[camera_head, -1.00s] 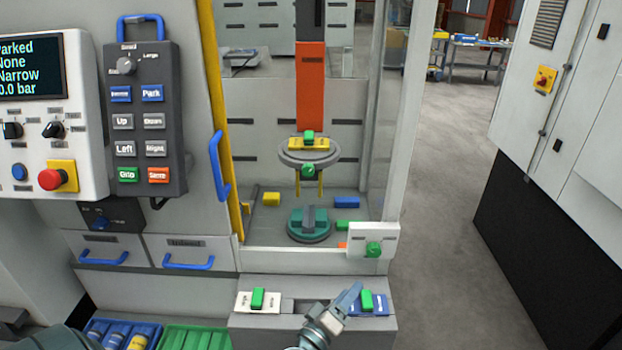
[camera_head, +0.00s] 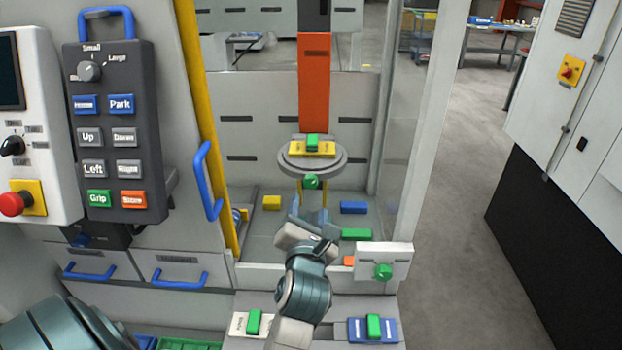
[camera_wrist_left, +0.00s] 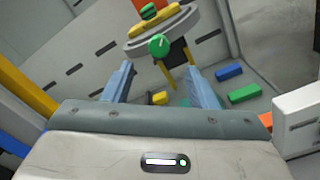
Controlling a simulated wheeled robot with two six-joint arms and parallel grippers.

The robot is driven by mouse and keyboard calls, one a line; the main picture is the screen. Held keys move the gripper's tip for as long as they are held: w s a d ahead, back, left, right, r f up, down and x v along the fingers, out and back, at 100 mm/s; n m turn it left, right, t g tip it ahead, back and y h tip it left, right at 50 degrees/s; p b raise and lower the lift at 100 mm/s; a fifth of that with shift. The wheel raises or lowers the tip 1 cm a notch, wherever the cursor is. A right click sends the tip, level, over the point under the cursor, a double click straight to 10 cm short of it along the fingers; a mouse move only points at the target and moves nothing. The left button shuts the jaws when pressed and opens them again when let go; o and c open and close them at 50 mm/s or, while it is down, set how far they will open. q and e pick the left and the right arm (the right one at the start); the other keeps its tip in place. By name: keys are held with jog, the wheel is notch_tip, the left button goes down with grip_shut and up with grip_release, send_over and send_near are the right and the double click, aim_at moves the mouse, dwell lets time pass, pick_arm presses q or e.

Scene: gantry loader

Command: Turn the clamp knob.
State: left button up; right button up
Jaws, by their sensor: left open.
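A round green knob (camera_head: 312,181) sits on the front of a grey disc-shaped head (camera_head: 296,160) that hangs under an orange column. No label reading "clamp" is legible on it. My left gripper (camera_head: 309,208) is open and empty, just below this knob in the head view. In the left wrist view the knob (camera_wrist_left: 158,46) shows beyond the spread fingers (camera_wrist_left: 160,72), roughly centred between them and apart from both. A second green knob (camera_head: 383,271) is on a white box at the bay's lower right. My right gripper is not in view.
The bay has a yellow post (camera_head: 205,120) on its left and a pale frame post (camera_head: 432,130) on its right. Yellow, blue and green blocks lie on its floor. A blue handle (camera_head: 207,180) projects at the left. The pendant panel (camera_head: 118,130) hangs farther left.

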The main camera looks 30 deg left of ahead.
aim_at(310, 185)
pick_arm(q)
jog(key=p+x, duration=0.2)
jog(key=x, duration=0.7)
jog(key=shift+w+a+p, duration=0.1)
jog(key=shift+a+p, duration=0.1)
jog(key=shift+p, duration=0.15)
jog(key=shift+w+a, duration=0.25)
jog(key=shift+w, duration=0.1)
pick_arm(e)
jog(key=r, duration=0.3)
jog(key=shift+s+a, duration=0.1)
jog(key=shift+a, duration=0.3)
pick_arm(q)
jog(key=c, duration=1)
jog(key=shift+o, duration=0.2)
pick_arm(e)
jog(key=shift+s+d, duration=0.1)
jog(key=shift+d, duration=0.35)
